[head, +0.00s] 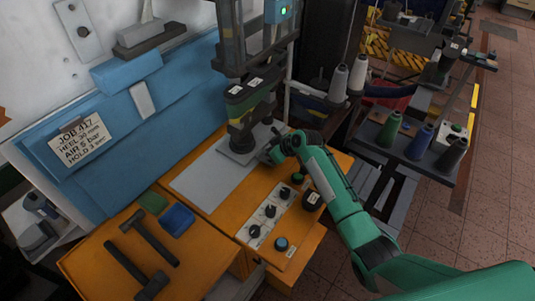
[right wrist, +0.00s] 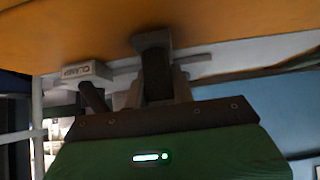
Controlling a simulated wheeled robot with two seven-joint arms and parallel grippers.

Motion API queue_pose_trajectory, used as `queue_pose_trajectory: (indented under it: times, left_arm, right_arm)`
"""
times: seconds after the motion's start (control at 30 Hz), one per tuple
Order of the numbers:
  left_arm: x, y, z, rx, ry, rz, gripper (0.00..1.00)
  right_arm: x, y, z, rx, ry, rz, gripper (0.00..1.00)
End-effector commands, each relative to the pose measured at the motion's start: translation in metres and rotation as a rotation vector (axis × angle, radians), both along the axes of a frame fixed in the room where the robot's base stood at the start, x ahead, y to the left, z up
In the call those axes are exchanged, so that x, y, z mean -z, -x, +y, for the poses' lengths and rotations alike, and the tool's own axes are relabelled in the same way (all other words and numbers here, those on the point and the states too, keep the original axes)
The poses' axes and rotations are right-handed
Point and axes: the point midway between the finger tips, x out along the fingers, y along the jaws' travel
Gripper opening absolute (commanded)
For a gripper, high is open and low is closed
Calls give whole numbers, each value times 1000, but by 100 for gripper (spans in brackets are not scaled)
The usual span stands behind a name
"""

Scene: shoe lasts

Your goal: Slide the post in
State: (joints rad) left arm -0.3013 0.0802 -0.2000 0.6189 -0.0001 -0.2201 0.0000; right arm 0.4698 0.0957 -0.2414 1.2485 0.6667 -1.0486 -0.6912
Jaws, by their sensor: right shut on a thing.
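My right gripper (head: 271,153) reaches in from the right, low over the orange bench beside the press. In the right wrist view the gripper (right wrist: 158,88) is shut on a dark post (right wrist: 155,72) with a grey block-like end (right wrist: 152,40). The post's end is close to the orange bench surface; I cannot tell whether it touches or sits in anything. In the head view the gripper hides the post. The press (head: 248,98) has a green and black head above a grey block (head: 238,150), just left of the gripper. My left gripper is not in view.
A grey labelled clamp block (right wrist: 85,72) with a dark lever stands near the post. A control panel (head: 270,212) with knobs lies in front. Two hammers (head: 140,260) and a blue block (head: 177,219) are at lower left. A grey plate (head: 205,180) is bare.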

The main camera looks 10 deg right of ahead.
Motion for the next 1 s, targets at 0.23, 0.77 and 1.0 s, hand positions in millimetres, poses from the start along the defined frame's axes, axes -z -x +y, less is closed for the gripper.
queue_pose_trajectory:
  times: [0.23, 0.77, 1.0]
  left_arm:
    - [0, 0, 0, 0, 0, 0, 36]
    - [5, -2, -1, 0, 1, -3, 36]
    - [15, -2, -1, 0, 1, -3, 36]
  right_arm:
    - [-3, -3, -4, 6, 3, -7, 46]
    - [-19, 11, -16, 4, 3, -7, 46]
    - [-50, 33, -40, 5, 4, -9, 46]
